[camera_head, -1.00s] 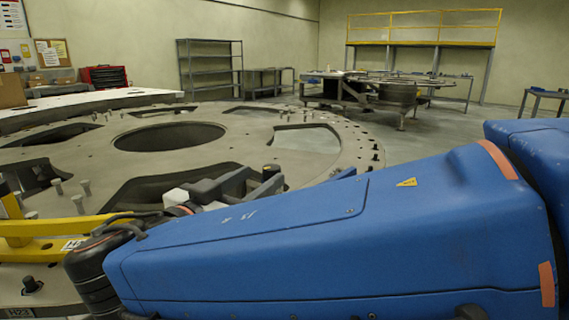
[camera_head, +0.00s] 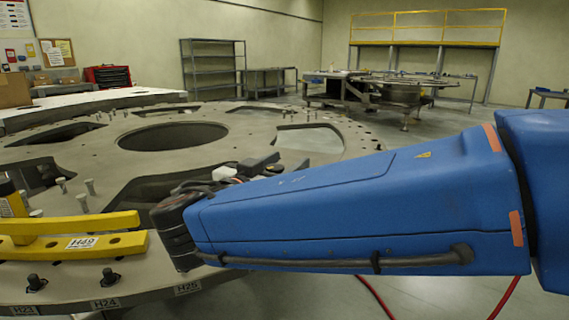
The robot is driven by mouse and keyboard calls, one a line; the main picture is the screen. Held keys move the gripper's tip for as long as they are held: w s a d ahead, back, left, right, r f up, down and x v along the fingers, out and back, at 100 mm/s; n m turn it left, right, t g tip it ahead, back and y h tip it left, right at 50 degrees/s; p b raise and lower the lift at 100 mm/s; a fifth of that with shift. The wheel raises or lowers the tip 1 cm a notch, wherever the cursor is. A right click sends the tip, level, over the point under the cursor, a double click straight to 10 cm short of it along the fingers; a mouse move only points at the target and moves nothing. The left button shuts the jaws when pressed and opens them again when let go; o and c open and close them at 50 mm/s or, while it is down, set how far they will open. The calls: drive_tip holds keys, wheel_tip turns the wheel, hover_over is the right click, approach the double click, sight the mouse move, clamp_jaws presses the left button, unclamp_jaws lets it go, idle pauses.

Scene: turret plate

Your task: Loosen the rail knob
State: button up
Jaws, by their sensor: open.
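A yellow rail (camera_head: 80,243) with a white label reading H49 lies on the near left rim of the large grey turret plate (camera_head: 280,120). No part is clearly recognisable as the rail knob; a yellow and black piece (camera_head: 12,200) at the left edge is cut off by the picture. My gripper (camera_head: 262,164) is at the far end of my blue arm, above the plate and to the right of the rail. Its dark jaws are small and partly hidden behind the wrist, and are apart. They are clear of the rail, and I see nothing held.
Dark bolts (camera_head: 110,276) stand along the plate's near rim beside tags H23, H24 and H25. Several upright pins (camera_head: 90,187) stand near a plate opening. A red cable (camera_head: 375,297) lies on the floor. Shelves (camera_head: 213,70) and another worktable (camera_head: 400,90) are far back.

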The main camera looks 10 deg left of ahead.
sight(271, 166)
drive_tip(key=c, duration=1)
drive_tip(key=shift+c, duration=0.2)
drive_tip(key=shift+y, duration=0.3)
drive_tip(key=n+y, duration=0.1)
drive_tip(key=y, duration=0.1)
drive_tip(key=n+y, duration=0.2)
drive_tip(key=shift+a+t, duration=0.3)
drive_tip(key=shift+a, duration=0.05)
drive_tip(key=n+g+y, duration=0.1)
drive_tip(key=n+y, duration=0.1)
drive_tip(key=y, duration=0.1)
drive_tip(key=a+n+g+y, duration=0.1)
drive_tip(key=n+y, duration=0.2)
drive_tip(key=y, duration=0.1)
drive_tip(key=a+n+g+y, duration=0.1)
drive_tip(key=n+y, duration=0.1)
drive_tip(key=y, duration=0.2)
drive_tip(key=shift+s+a+n+g, duration=0.25)
drive_tip(key=shift+s+n+g, duration=0.05)
drive_tip(key=shift+s+g, duration=0.1)
drive_tip(key=shift+s+a+n+g+y, duration=0.1)
drive_tip(key=shift+a+n+g+y, duration=0.15)
drive_tip(key=shift+n+g+y, duration=0.65)
